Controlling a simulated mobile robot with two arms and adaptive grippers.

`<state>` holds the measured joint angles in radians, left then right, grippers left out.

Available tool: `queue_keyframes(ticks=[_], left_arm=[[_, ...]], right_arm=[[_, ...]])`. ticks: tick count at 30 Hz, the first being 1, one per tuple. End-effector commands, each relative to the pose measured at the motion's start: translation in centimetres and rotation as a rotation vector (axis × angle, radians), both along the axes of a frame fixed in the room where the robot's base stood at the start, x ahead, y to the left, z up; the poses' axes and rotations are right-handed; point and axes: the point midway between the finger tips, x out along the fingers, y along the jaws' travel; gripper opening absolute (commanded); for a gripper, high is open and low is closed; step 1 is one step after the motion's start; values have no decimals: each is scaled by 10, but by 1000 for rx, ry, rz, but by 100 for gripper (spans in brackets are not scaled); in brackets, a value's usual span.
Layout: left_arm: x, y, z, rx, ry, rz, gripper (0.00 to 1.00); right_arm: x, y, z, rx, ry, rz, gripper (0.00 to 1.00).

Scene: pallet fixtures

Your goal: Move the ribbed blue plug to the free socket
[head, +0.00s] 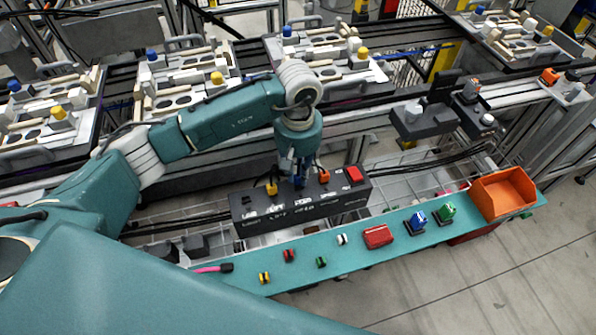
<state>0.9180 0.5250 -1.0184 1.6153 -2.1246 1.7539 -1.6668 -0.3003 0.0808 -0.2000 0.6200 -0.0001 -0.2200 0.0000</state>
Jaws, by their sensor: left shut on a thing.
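The black socket box (305,211) stands at the middle of the view, with white markings along its front. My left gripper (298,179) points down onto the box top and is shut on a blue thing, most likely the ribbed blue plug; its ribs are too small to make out. I cannot tell whether it sits in a socket or just above one. A yellow plug (271,188) is left of the gripper and an orange plug (323,177) is right of it. The free socket is not clear; the box's left end has no coloured plug. My right gripper is not in view.
The teal ledge (330,255) in front carries several small coloured connectors, a red box (378,236), a blue button (418,218), a green button (446,211) and an orange bin (505,194). Pallet fixtures (185,83) line the back.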

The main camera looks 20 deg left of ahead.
Motion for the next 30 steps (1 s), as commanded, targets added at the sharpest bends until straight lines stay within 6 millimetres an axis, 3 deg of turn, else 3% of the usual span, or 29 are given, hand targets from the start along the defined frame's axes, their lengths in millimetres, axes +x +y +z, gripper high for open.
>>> queue_keyframes(ticks=[30], left_arm=[[0, 0, -13, 0, 0, 1, 2]], right_arm=[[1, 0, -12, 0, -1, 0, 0]])
